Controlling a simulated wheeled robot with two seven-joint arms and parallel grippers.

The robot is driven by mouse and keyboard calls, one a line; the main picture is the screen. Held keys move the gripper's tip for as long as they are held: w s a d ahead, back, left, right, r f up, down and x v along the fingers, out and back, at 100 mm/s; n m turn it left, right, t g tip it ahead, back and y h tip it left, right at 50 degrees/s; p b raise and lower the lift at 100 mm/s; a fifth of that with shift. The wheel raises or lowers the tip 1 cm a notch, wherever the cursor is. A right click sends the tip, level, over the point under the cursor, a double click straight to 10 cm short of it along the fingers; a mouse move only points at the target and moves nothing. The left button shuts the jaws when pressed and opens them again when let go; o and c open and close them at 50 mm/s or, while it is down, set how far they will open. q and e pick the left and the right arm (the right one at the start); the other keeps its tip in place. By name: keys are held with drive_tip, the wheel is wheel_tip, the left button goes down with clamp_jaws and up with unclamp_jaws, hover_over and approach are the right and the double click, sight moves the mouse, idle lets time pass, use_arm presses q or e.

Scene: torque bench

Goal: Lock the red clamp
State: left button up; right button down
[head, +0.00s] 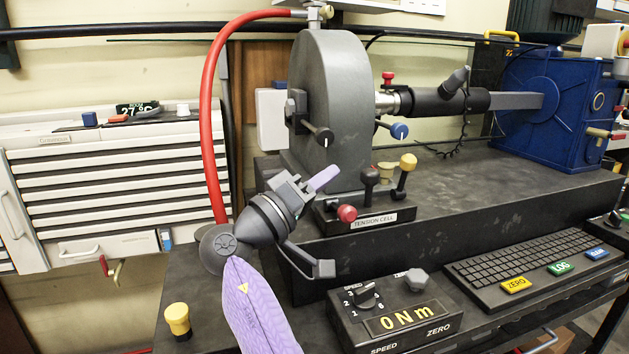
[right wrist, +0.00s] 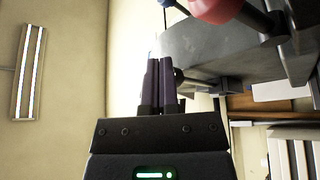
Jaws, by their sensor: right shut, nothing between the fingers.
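The red-knobbed lever (head: 347,213), the likeliest red clamp, is on the block labelled TENSION CELL (head: 375,219); its knob leans out towards the front. Beside it stand a black-knobbed lever (head: 370,176) and a yellow-knobbed lever (head: 404,170), both more upright. My right gripper (head: 328,176) is shut and empty, up and left of the red knob and apart from it, in front of the grey round housing. In the right wrist view its purple fingers (right wrist: 160,75) are together, and a red knob (right wrist: 215,8) shows close at the top. My left gripper is out of view.
The grey round housing (head: 330,95) stands behind the levers, with a black-handled knob on its face. A smaller red knob (head: 388,78) tops the shaft. The torque readout box (head: 400,315) and keyboard (head: 530,255) lie in front. A red hose (head: 208,120) arches at left.

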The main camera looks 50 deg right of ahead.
drive_tip(key=w+a+f, duration=0.3)
drive_tip(key=a+f, duration=0.2)
drive_tip(key=a, duration=0.2)
drive_tip(key=shift+w+a, duration=0.2)
drive_tip(key=shift+a, duration=0.15)
